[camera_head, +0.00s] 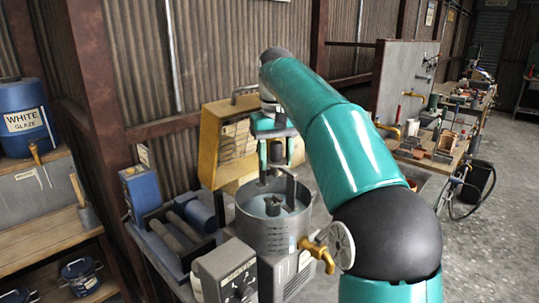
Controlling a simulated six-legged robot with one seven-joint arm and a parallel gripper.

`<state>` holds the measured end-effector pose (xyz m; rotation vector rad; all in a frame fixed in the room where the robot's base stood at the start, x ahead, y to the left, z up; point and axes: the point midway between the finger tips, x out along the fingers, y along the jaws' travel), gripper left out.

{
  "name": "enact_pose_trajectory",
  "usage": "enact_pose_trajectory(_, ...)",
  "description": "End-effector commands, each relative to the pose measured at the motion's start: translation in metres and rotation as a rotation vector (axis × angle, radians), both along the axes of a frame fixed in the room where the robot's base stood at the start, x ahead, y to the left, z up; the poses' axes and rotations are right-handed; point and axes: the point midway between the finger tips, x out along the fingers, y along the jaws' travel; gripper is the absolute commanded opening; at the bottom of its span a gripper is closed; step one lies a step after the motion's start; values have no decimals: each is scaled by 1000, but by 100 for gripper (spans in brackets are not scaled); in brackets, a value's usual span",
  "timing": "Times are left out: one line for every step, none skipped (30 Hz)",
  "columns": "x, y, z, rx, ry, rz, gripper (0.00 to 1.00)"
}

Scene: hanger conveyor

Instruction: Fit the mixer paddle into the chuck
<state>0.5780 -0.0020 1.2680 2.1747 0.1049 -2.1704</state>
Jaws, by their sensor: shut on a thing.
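My gripper (276,158) hangs below the end of my teal arm, over the grey metal bucket. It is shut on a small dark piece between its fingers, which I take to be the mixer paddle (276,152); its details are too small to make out. The bucket (270,238) has an open top, and a dark upright part (273,206) shows inside it. I cannot tell whether that part joins the held piece. I cannot clearly pick out the chuck.
A yellow-brown cabinet (212,140) stands behind the bucket. A grey control box (224,272) and a brass tap (318,254) with a round handwheel (341,244) are in front. A tray of cylinders (180,232) lies left. A blue glaze drum (24,117) stands far left.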

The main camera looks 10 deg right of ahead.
Motion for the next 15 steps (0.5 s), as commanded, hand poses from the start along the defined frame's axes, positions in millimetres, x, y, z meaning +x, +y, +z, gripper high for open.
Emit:
enact_pose_trajectory(0, 0, 0, 0, -2, 2, 27)
enact_pose_trajectory(-1, 0, 0, 1, -2, 2, 27)
enact_pose_trajectory(-1, -1, -1, 1, -2, 3, 27)
enact_pose_trajectory(-1, -1, -1, 1, -2, 3, 27)
enact_pose_trajectory(-1, -1, -2, 1, -1, 4, 27)
enact_pose_trajectory(-2, -2, -2, 1, -1, 4, 27)
enact_pose_trajectory(-2, -2, -2, 1, -1, 4, 27)
enact_pose_trajectory(-2, -2, -2, 1, -2, 4, 27)
enact_pose_trajectory(-3, -2, -3, 1, -2, 4, 27)
enact_pose_trajectory(-3, -2, -3, 1, -2, 4, 27)
enact_pose_trajectory(-3, -2, -4, 1, -2, 4, 27)
enact_pose_trajectory(-3, -2, -6, 1, -1, 4, 27)
enact_pose_trajectory(-3, -3, -8, 1, 0, 4, 27)
enact_pose_trajectory(-3, -3, -10, 1, 0, 4, 27)
enact_pose_trajectory(-3, -3, -12, 1, -1, 4, 27)
